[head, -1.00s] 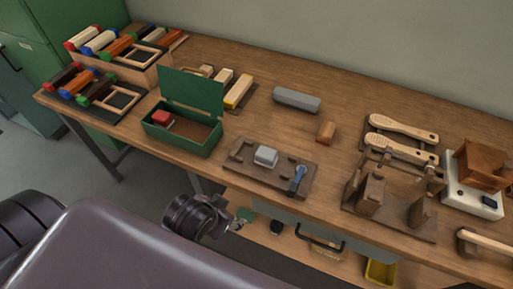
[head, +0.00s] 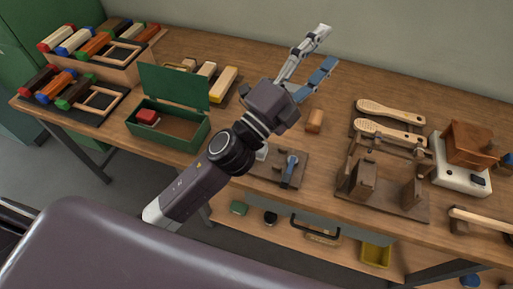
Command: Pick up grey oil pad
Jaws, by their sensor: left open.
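My left gripper (head: 325,49) reaches over the bench with its fingers spread towards the back wall, open and with nothing seen between them. A small grey block (head: 262,153) sits on the dark wooden fixture (head: 262,177) and is mostly hidden by my left arm. A longer grey bar at the back of the bench, seen a second ago, is now hidden behind my gripper. I cannot tell from the frames which of the two grey pieces is the oil pad. My right gripper is not in view.
A green open box (head: 184,133) with a red block stands left of my arm. Racks of coloured rollers (head: 115,67) are farther left. A small wooden block (head: 315,121), pale brush bodies (head: 390,111) and a wooden stand (head: 384,205) lie to the right on the bench (head: 330,160).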

